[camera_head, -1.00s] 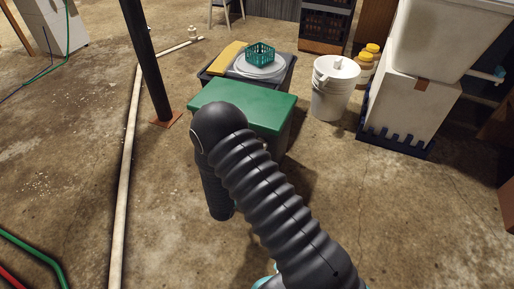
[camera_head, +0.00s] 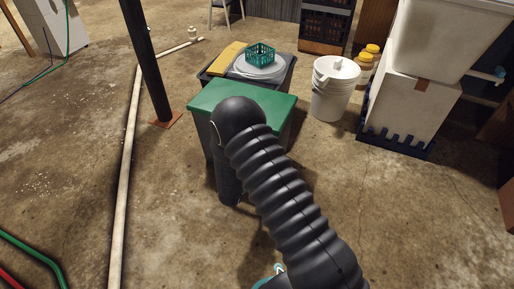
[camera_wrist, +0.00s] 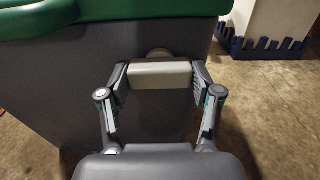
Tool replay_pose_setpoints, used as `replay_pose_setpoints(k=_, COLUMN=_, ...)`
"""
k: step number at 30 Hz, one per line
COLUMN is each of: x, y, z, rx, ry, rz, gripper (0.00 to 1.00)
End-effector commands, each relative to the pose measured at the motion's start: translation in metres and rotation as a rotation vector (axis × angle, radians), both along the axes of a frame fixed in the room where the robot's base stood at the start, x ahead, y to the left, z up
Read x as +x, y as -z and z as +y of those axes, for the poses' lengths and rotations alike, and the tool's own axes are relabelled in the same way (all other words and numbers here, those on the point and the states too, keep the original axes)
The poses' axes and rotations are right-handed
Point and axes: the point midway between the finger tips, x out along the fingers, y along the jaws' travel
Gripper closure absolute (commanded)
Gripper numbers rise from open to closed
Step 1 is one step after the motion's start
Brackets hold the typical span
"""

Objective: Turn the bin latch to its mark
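The bin (camera_head: 270,139) is a dark grey box with a green lid (camera_head: 243,101), in the middle of the head view. The wrist view shows its front wall (camera_wrist: 50,85) close up. The latch (camera_wrist: 160,76) is a pale, level bar on that wall, with a round pale base partly showing behind it. My gripper (camera_wrist: 160,82) is open, with one finger at each end of the bar. I cannot tell whether the fingers touch it. In the head view my arm hides the latch and my gripper. I see no clear mark.
Behind the bin is a dark tub (camera_head: 288,74) bearing a green basket (camera_head: 261,54). A white bucket (camera_head: 333,95) stands to the right, near a white box (camera_head: 408,103) on a dark base. A black post (camera_head: 147,62) rises at left. Floor before the bin is clear.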

Motion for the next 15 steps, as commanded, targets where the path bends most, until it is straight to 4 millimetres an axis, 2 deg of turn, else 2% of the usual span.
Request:
replay_pose_setpoints(k=8, x=0.0000, y=-0.0003, z=0.0003, rx=-0.012, ry=0.000, rz=0.004, gripper=0.70)
replay_pose_setpoints(k=15, x=0.0000, y=-0.0006, z=0.0005, rx=-0.099, ry=-0.001, rz=0.036, gripper=0.70)
